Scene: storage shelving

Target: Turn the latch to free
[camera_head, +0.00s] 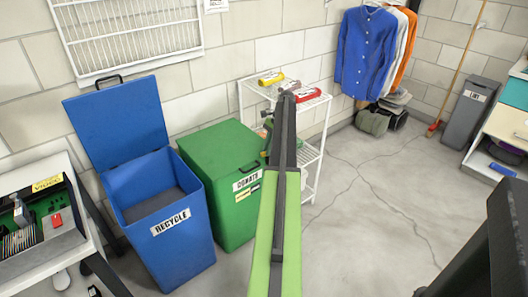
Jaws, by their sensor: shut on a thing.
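A green lidded bin (222,157) stands upright with its lid down. It has a white label and a small yellowish strip on its front, and a dark handle-like part (250,168) at the lid's front edge. I cannot make out a latch for certain. My green and dark grey arm rises from the bottom middle and covers the bin's right edge.
A blue recycle bin (172,246) with its lid raised stands left of the green bin. A white wire shelf (312,155) holds colored items behind my arm. A desk (84,226) is at left, a grey bin (470,112) at far right. Floor right of my arm is clear.

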